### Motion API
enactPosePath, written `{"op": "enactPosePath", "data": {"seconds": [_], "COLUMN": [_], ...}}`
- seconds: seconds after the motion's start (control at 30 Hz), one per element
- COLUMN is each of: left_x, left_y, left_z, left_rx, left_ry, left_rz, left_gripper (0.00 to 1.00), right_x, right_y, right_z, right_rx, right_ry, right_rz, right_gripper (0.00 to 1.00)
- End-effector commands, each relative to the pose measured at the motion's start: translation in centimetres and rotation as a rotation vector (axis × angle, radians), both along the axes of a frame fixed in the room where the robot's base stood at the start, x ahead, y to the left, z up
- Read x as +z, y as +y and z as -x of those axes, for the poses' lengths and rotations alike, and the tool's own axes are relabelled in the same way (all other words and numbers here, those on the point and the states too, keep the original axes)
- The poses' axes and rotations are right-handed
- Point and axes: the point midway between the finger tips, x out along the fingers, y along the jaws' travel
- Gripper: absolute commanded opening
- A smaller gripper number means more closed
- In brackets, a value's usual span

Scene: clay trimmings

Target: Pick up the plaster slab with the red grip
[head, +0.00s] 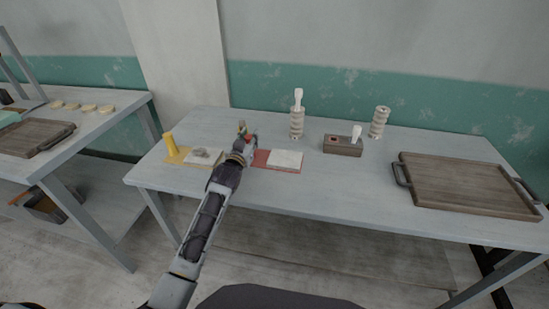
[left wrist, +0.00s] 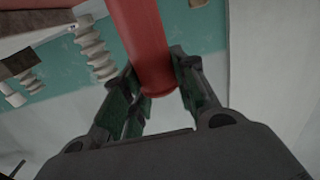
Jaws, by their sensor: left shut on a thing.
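The plaster slab (head: 287,159) is a pale square on a red base (head: 262,158), lying on the grey table. My left gripper (head: 246,140) is at the left end of that base. The head view mostly hides the grip behind the gripper. Whether the base is clear of the table cannot be told. My right gripper is not in view.
A yellow grip (head: 170,144) stands on a yellow base to the left, with a pale slab and a grey lump. A wooden tray (head: 468,187) lies at right. The table's front middle is clear.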

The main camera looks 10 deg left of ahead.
Motion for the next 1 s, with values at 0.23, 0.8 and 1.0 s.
{"op": "enactPosePath", "data": {"seconds": [0.23, 0.8, 1.0], "left_x": [0.1, 3.3, 6.3], "left_y": [0.0, 0.0, 0.0], "left_z": [0.0, 0.0, 0.0], "left_rx": [0.000, 0.000, -0.001], "left_ry": [-0.002, -0.006, -0.006], "left_rz": [0.001, 0.000, 0.001], "left_gripper": [0.00, 0.00, 0.00], "right_x": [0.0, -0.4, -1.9], "right_y": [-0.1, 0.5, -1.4], "right_z": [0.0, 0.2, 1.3], "right_rx": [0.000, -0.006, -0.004], "right_ry": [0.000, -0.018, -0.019], "right_rz": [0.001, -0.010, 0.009], "right_gripper": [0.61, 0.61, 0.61]}}
